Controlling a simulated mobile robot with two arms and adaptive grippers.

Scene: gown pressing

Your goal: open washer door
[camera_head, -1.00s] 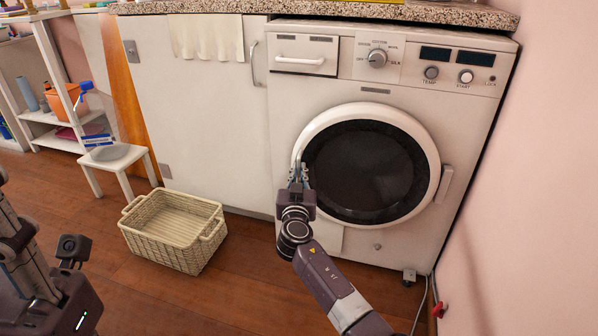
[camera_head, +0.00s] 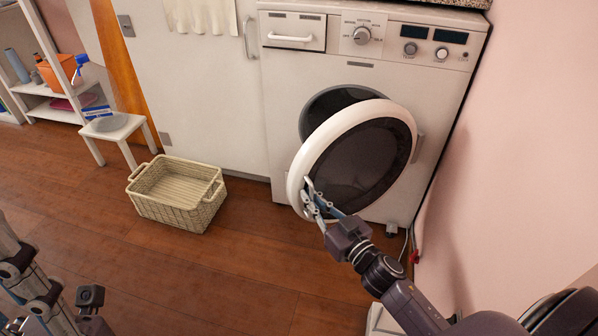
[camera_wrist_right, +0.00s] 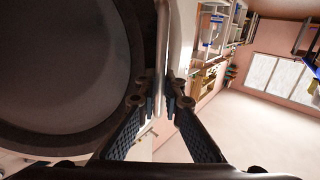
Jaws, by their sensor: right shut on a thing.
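The washer (camera_head: 280,95) is white and stands against the pink wall at the right. Its round door (camera_head: 405,120), a white ring around dark glass, stands partly open, swung out on its right-hand side. The dark drum opening (camera_head: 325,103) shows behind it at the upper left. My right gripper (camera_head: 314,199) is shut on the left rim of the door.
A wicker basket (camera_head: 165,212) sits on the wooden floor left of the washer. A small white stool (camera_head: 116,133) and a white shelf (camera_head: 48,92) stand farther left. The floor between basket and door is clear. The pink wall (camera_head: 510,110) is close on the right.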

